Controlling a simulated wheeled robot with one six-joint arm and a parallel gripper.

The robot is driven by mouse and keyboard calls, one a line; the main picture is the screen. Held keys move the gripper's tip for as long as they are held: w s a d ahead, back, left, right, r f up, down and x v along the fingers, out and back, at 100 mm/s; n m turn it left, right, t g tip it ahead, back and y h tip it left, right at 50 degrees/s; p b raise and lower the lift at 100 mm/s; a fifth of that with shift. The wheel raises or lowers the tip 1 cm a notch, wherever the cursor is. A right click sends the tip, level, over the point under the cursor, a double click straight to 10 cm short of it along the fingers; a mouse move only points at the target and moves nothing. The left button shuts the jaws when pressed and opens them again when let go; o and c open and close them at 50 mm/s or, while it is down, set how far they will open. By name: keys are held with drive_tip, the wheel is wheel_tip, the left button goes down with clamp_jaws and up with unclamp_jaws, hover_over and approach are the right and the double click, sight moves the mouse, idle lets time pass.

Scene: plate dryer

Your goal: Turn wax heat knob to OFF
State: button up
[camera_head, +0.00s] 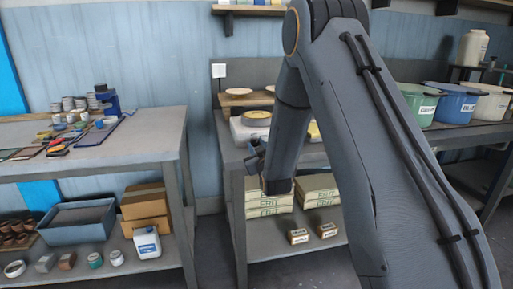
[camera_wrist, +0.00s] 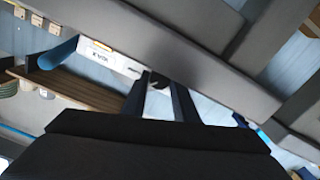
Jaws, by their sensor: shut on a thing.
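The white wax heater (camera_head: 240,132) stands on the middle bench, mostly hidden behind my arm in the head view. In the wrist view the white front of the heater (camera_wrist: 98,53) shows tilted, with dark lettering and a small orange mark. A small dark knob (camera_wrist: 160,81) shows at the right end of that front, between the tips of my gripper (camera_wrist: 161,86). My gripper is shut on the knob. In the head view my gripper (camera_head: 257,158) is small beside the bench's front edge. The knob's pointer and OFF mark are too small to read.
The left bench (camera_head: 150,140) holds tools and small jars. Green (camera_head: 420,105) and blue tubs (camera_head: 456,105) stand on the right bench. Boxes (camera_head: 270,200) sit on the shelf below my gripper. A floor gap separates the left and middle benches.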

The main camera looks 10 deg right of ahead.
drive_tip(key=shift+n, duration=0.3)
idle(0.4)
drive_tip(key=o, duration=0.8)
drive_tip(key=s, duration=0.8)
drive_tip(key=shift+o, duration=1.3)
drive_tip(key=shift+w+d, duration=0.1)
